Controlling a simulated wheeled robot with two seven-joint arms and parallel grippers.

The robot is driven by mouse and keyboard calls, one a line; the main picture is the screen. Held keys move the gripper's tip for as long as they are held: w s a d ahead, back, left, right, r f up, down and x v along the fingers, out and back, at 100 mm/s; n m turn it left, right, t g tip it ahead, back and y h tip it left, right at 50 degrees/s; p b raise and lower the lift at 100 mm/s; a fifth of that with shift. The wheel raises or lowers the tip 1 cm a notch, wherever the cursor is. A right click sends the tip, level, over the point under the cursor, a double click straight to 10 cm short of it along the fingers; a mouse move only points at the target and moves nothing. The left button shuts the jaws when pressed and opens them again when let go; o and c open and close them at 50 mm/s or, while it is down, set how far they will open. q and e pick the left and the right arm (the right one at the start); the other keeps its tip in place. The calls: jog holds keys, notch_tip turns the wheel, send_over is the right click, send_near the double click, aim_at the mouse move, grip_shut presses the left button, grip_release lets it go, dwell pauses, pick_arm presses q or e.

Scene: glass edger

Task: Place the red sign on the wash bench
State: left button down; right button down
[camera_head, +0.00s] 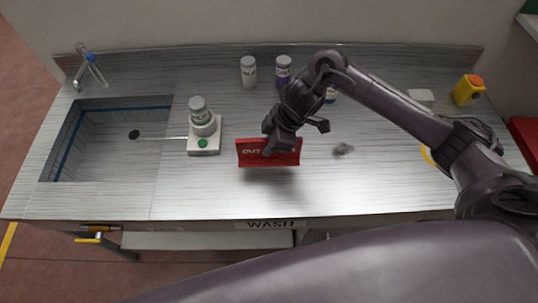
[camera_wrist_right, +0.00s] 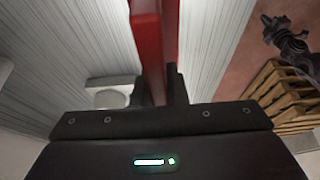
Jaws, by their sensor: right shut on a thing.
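The red sign (camera_head: 250,158) with white lettering, of which "OUT" shows, is upright over the middle of the wash bench (camera_head: 200,200). My right gripper (camera_head: 282,143) is shut on its upper edge from above and covers part of the lettering. In the right wrist view, the red sign (camera_wrist_right: 147,45) stands edge-on between the dark fingers (camera_wrist_right: 160,88). A soft shadow lies just below the sign; I cannot tell whether its bottom edge touches the bench. A dark arm shape (camera_wrist_right: 288,40) in the wrist view looks like my left arm; its jaws are unclear.
A green-labelled jar stands on a white stirrer plate (camera_head: 204,145) left of the sign. A white jar (camera_head: 248,73) and a purple jar (camera_head: 283,71) stand behind. The sink (camera_head: 105,140) is left; a yellow object (camera_head: 467,90) is right. The bench front is clear.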

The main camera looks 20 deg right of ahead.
aim_at(269, 157)
notch_tip(269, 157, down, 5)
jog(key=shift+r+p, duration=0.1)
jog(key=shift+p, duration=0.2)
jog(key=shift+f, duration=0.4)
jog(key=shift+f, duration=0.15)
jog(key=c, duration=1.5)
grip_release()
jog(key=shift+o, duration=0.2)
